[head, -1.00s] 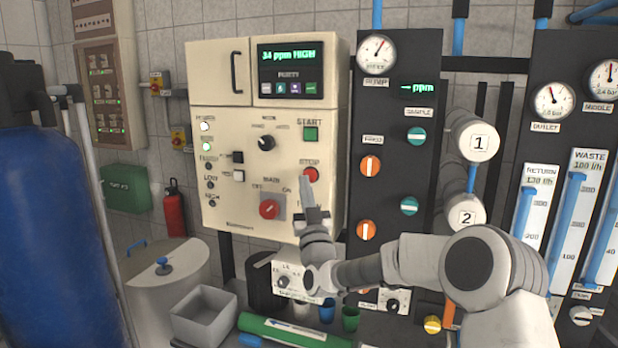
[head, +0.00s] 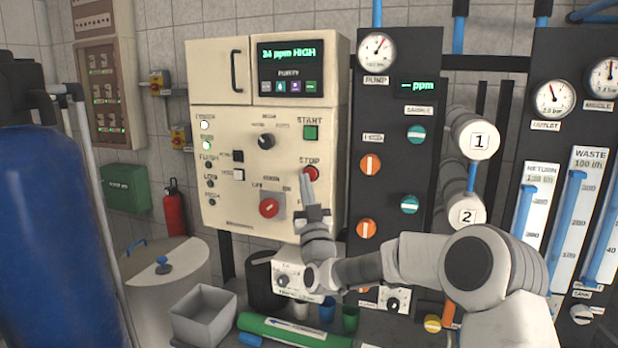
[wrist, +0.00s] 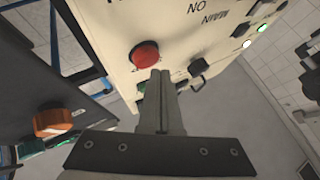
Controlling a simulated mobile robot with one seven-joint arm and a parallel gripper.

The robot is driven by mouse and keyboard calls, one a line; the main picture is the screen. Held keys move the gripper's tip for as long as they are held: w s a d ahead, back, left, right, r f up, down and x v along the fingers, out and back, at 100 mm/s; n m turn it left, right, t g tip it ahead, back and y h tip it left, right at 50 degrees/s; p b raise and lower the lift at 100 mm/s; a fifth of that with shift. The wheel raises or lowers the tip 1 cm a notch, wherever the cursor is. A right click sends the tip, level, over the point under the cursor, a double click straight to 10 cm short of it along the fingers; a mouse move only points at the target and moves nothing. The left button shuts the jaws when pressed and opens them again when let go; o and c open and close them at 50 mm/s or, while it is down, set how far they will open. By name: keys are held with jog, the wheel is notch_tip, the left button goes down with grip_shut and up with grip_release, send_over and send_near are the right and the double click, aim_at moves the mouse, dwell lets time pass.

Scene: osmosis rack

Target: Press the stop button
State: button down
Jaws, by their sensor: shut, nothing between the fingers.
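In the wrist view the red button (wrist: 145,54) shows beside the tips of my shut fingers (wrist: 160,75). I cannot tell whether the tips touch it. Part of a green button shows behind the fingers there.
A red main switch (head: 269,208) and a black selector knob (head: 266,142) are left of the stop button. The cabinet display (head: 289,73) reads "34 ppm HIGH". A dark panel with orange valves (head: 369,165) stands to the right. A grey bin (head: 204,318) is below.

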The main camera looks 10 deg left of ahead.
jog(key=shift+w+d+b, duration=0.1)
jog(key=shift+w+b, duration=0.6)
jog(key=shift+w, duration=0.05)
dwell(0.7)
jog(key=shift+s, duration=0.1)
jog(key=shift+s+b, duration=0.8)
jog(key=s+b, duration=0.2)
jog(key=s, duration=0.1)
jog(key=s+a+b, duration=0.1)
jog(key=s, duration=0.1)
dwell(0.3)
dwell(0.4)
